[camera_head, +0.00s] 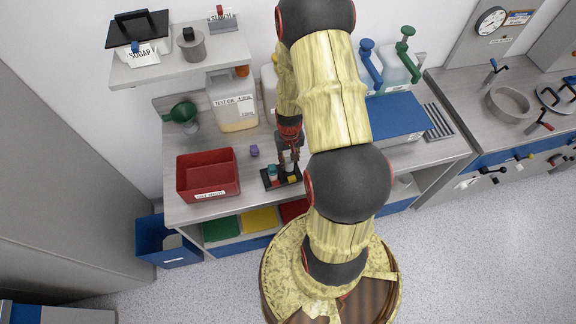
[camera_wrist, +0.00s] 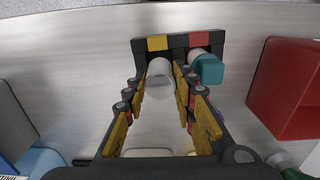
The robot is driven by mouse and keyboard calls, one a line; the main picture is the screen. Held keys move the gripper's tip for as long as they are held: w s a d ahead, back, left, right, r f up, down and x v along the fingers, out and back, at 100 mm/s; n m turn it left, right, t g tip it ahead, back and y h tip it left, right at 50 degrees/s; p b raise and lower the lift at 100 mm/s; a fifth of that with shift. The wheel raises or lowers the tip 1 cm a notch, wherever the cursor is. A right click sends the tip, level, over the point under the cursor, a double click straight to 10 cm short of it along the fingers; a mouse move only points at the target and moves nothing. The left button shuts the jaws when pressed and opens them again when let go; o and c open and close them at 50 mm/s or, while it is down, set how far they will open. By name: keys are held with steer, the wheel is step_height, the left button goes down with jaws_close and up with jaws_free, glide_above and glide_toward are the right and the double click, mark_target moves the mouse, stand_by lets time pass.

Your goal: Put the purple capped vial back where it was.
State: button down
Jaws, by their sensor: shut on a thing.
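My gripper (camera_head: 289,158) is over the small black rack (camera_head: 269,184) on the counter. In the wrist view its fingers (camera_wrist: 168,92) are shut on a pale whitish vial (camera_wrist: 160,67). This vial is by the yellow-marked side of the rack (camera_wrist: 181,43); I cannot tell whether it is seated in it. Its cap is not clearly visible. A teal-capped vial (camera_wrist: 207,68) stands in the rack by the red mark. It also shows in the head view (camera_head: 272,171). A small purple object (camera_head: 254,151), perhaps a cap, is on the counter left of my gripper.
A red bin (camera_head: 208,190) stands left of the rack and also shows in the wrist view (camera_wrist: 289,90). A blue-topped box (camera_head: 394,117) is at right. Bare counter lies around the purple object.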

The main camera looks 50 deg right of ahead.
mark_target(289, 167)
steer(key=shift+f, duration=2.2)
steer(key=shift+f, duration=0.15)
steer(key=c, duration=1.7)
jaws_free()
steer(key=shift+c, duration=0.2)
